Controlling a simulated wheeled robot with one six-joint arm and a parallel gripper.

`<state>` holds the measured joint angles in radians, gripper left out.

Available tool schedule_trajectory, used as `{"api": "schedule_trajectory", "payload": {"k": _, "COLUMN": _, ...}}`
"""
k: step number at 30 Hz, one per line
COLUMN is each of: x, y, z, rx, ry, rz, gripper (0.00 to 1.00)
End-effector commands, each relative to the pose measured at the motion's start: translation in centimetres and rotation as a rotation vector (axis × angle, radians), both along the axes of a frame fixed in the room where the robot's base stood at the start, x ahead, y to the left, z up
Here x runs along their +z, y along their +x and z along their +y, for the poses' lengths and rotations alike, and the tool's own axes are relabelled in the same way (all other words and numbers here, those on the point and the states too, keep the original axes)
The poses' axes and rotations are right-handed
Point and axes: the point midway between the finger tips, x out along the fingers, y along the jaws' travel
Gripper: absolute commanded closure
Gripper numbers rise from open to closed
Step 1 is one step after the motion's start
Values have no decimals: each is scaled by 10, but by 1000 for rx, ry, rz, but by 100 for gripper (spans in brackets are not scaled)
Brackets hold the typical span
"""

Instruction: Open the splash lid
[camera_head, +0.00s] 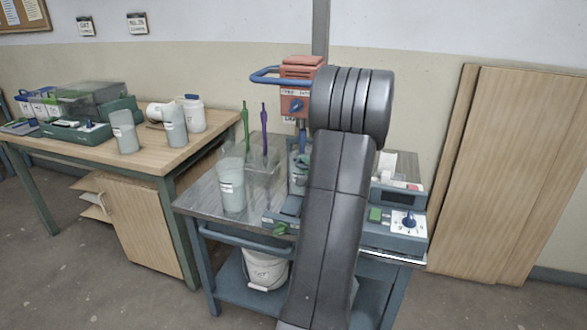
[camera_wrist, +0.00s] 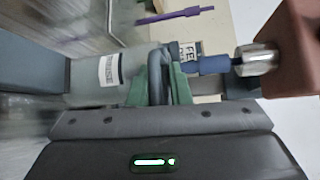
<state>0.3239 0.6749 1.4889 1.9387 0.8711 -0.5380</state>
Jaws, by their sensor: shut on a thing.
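A pale grey-green bucket with a white label (camera_wrist: 110,70) stands below the mixer in the wrist view, where the picture is turned on its side. It also shows partly behind my arm in the head view (camera_head: 297,180). My gripper (camera_wrist: 158,55) reaches to the mouth end of this bucket. Its jaws are shut on a small part there, which I take to be the splash lid's grip. Green pieces (camera_wrist: 180,86) show beside the jaws. The lid's outline and angle are hard to make out. In the head view my arm hides the gripper and the lid.
A red mixer head (camera_head: 300,85) with a blue handle is above the bucket; its silver chuck (camera_wrist: 257,60) and blue shaft are close to my gripper. A clear beaker (camera_head: 232,185) and a control box (camera_head: 405,222) are on the bench. A wooden table (camera_head: 150,150) is left.

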Motion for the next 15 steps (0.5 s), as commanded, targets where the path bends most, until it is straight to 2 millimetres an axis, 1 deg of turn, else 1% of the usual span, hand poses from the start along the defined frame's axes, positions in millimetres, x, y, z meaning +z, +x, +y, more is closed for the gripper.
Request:
{"api": "schedule_trajectory", "payload": {"k": 1, "x": -13, "y": -6, "z": -16, "rx": -6, "ry": -3, "rz": 12, "gripper": 100}}
{"api": "schedule_trajectory", "payload": {"k": 3, "x": -13, "y": -12, "z": -33, "rx": -6, "ry": -3, "rz": 12, "gripper": 100}}
{"api": "schedule_trajectory", "payload": {"k": 6, "x": -13, "y": -19, "z": -53, "rx": -5, "ry": -1, "rz": 15, "gripper": 100}}
{"api": "schedule_trajectory", "payload": {"k": 10, "x": -12, "y": -25, "z": -69, "rx": -2, "ry": 1, "rz": 19, "gripper": 100}}
{"api": "schedule_trajectory", "payload": {"k": 15, "x": -10, "y": -27, "z": -73, "rx": 0, "ry": 1, "rz": 20, "gripper": 100}}
